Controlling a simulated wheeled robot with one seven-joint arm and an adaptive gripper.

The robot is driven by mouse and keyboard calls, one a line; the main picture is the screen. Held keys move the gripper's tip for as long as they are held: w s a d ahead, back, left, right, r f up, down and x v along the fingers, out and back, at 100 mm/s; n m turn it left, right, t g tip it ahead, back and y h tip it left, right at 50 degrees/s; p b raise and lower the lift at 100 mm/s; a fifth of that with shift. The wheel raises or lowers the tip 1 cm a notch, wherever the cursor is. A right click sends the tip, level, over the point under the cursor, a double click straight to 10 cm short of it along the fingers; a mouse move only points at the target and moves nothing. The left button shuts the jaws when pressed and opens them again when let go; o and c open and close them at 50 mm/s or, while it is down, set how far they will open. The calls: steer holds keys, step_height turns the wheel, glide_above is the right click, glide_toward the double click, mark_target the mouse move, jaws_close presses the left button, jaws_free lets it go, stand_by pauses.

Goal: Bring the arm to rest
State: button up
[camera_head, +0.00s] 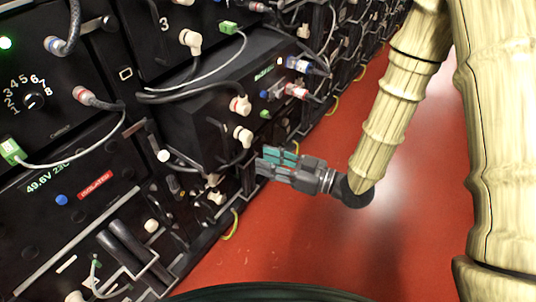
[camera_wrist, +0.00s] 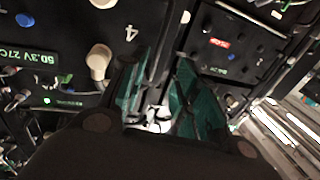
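My arm (camera_head: 392,105) comes down from the top right over the red floor, and its end points left at the battery racks. My gripper (camera_head: 268,163) is in front of the lower part of a black battery unit (camera_head: 205,125). In the wrist view, the two teal-padded fingers of my gripper (camera_wrist: 164,75) stand apart with a gap between them. I see nothing held in the gap; a white part behind shows through it. I cannot tell whether the fingertips touch the rack.
Black battery racks with cables, white connectors (camera_head: 190,39) and a red label (camera_head: 95,186) fill the left. A grey cable (camera_head: 190,78) loops out above my gripper. The red floor (camera_head: 290,250) is clear below and right of it.

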steer(key=s+d+f+m+h+p, duration=0.3)
steer(key=d+f+m+h, duration=0.15)
steer(key=f, duration=0.45)
steer(key=s+d+f+m+h+p, duration=0.2)
steer(key=s+d+f+m+h, duration=0.15)
steer(key=d+f+h, duration=0.4)
steer(key=s+d+f+m+g+h+p, duration=0.2)
steer(key=s+d+f+m+g, duration=0.1)
steer(key=s, duration=0.6)
steer(key=s+d+f+m+g+h+p, duration=0.2)
steer(key=s+d+f+g, duration=0.2)
steer(key=s+d, duration=0.3)
steer(key=s+f, duration=0.1)
steer(key=s, duration=0.2)
steer(key=shift+d+f+m+h, duration=0.3)
steer(key=shift+d+f+m, duration=0.05)
steer(key=shift+m, duration=0.05)
